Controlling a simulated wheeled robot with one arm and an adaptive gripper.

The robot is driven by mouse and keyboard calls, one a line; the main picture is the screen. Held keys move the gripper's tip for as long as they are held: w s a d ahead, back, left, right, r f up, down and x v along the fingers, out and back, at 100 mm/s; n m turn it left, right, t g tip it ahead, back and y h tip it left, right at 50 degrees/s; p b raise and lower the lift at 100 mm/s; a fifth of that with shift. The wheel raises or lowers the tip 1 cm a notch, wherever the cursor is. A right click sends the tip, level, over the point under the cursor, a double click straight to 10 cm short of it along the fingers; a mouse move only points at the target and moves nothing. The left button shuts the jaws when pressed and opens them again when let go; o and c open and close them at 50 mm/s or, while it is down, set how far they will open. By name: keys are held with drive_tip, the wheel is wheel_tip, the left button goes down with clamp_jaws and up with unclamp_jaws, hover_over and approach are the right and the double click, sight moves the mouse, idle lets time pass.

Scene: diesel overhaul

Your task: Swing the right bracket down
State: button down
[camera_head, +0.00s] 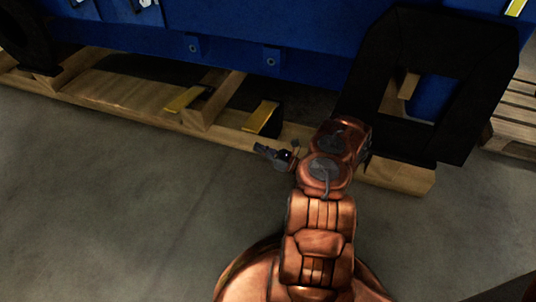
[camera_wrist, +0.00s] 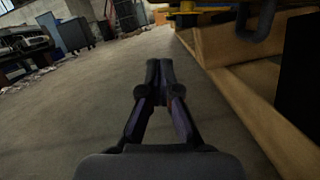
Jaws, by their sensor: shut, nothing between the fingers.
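Two yellow-topped black pieces, which look like the brackets, sit low at the pallet under the blue machine. The right bracket (camera_head: 262,117) slants down toward the front, and the left bracket (camera_head: 186,98) is farther left. My gripper (camera_head: 262,149) is in front of and below the right bracket, apart from it and pointing left. In the wrist view my gripper (camera_wrist: 159,65) has its fingers together and holds nothing. A yellow part (camera_wrist: 196,15) shows ahead at the top there; I cannot tell which bracket it is.
The wooden pallet (camera_head: 100,97) runs along the blue machine (camera_head: 310,40). A black frame (camera_head: 440,60) stands at the right end, close to my arm. In the wrist view, pallet timber (camera_wrist: 255,105) lies close on the right.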

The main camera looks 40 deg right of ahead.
sight(261, 119)
drive_tip(key=w+a+r+b, duration=0.1)
drive_tip(key=w+r+b, duration=0.2)
drive_tip(key=w+r, duration=0.1)
drive_tip(key=shift+a+r, duration=0.15)
drive_tip(key=shift+r, duration=0.25)
idle(0.5)
